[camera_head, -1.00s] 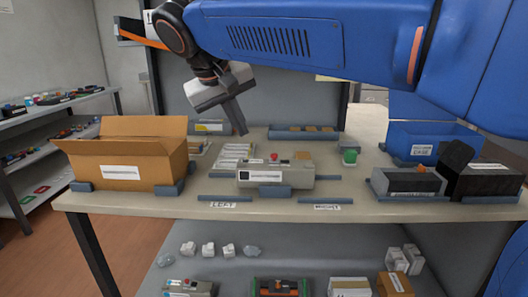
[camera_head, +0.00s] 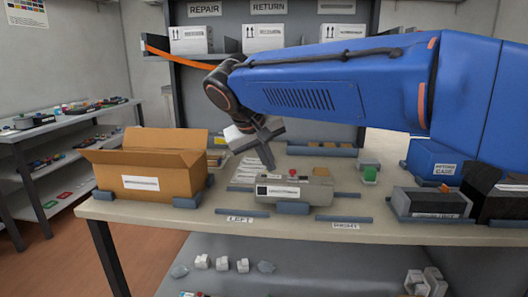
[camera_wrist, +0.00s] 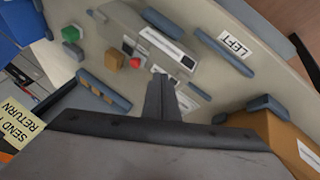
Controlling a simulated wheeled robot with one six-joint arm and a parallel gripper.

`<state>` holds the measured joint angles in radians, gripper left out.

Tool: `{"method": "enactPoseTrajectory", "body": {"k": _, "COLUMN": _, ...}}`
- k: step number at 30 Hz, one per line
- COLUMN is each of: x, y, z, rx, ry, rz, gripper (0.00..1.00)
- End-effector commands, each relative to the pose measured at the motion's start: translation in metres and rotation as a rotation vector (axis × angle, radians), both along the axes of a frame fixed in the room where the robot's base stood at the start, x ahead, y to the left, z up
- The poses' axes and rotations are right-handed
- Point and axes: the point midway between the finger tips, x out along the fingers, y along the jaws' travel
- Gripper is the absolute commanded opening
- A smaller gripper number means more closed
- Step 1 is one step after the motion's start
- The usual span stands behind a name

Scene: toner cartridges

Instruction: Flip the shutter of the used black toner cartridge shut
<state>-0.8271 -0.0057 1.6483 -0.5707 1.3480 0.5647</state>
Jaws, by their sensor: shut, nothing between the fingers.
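A grey cartridge (camera_head: 309,188) with a white label bearing a black square lies on the bench between the LEFT and RIGHT labels, held by dark blocks. I take it for the used black toner cartridge. It also shows in the wrist view (camera_wrist: 184,59). A small red part shows on its top; I cannot make out the shutter or its position. My gripper (camera_head: 270,165) is shut and empty, pointing down above and just behind the cartridge's left end. In the wrist view my gripper (camera_wrist: 163,78) overlaps the cartridge's edge; contact cannot be told.
An open cardboard box (camera_head: 115,180) stands at the left. A green block (camera_head: 369,174) sits right of the cartridge. A grey tray (camera_head: 430,203), a black box (camera_head: 512,205) and a blue return bin (camera_head: 432,160) fill the right side. White papers (camera_head: 247,170) lie behind the cartridge.

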Motion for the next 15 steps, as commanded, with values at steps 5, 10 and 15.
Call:
{"method": "enactPoseTrajectory", "body": {"k": 5, "x": 0.013, "y": -0.019, "z": -0.014, "rx": 0.000, "ry": 0.000, "rz": -0.003, "gripper": 0.00}}
{"method": "enactPoseTrajectory", "body": {"k": 10, "x": 0.020, "y": -0.033, "z": -0.017, "rx": 0.000, "ry": 0.000, "rz": -0.001, "gripper": 0.00}}
{"method": "enactPoseTrajectory", "body": {"k": 15, "x": 0.022, "y": -0.038, "z": -0.018, "rx": 0.000, "ry": 0.000, "rz": -0.001, "gripper": 0.00}}
